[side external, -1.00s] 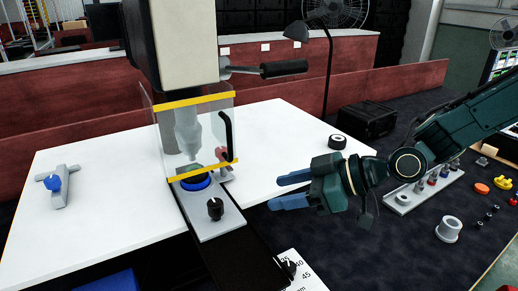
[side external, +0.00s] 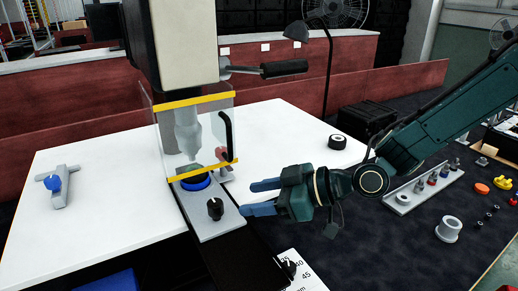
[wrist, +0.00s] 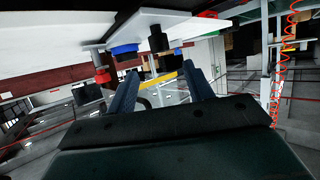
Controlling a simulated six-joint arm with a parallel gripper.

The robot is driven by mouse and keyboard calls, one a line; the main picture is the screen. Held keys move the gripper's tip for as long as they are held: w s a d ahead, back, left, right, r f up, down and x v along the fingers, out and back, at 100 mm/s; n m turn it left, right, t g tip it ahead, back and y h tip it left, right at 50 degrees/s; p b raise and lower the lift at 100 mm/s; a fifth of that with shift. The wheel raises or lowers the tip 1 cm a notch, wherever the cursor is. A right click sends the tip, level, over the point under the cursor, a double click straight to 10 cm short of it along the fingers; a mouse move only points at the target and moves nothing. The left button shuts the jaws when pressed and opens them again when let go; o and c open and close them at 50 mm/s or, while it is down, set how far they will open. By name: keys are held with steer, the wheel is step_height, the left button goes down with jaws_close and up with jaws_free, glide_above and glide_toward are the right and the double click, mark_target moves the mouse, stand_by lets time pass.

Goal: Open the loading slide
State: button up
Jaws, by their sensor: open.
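The loading slide (side external: 217,225) is a light grey plate under the machine, lying along the white table's front edge. A black knob (side external: 215,209) stands upright on its near part, and a blue ring (side external: 196,182) sits behind the knob. My gripper (side external: 250,198) is open and empty, with its two blue fingers pointing left toward the knob, just right of it and apart from it. In the wrist view the scene looks upside down; the black knob (wrist: 157,40) appears beyond and between the fingertips (wrist: 160,76), with the blue ring (wrist: 125,50) to its left.
A clear guard (side external: 200,130) with yellow edges and a black handle (side external: 224,136) stands over the ring. A red part (side external: 222,156) sits beside the guard.

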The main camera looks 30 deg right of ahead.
mark_target(218, 204)
steer(key=x, duration=1)
jaws_close()
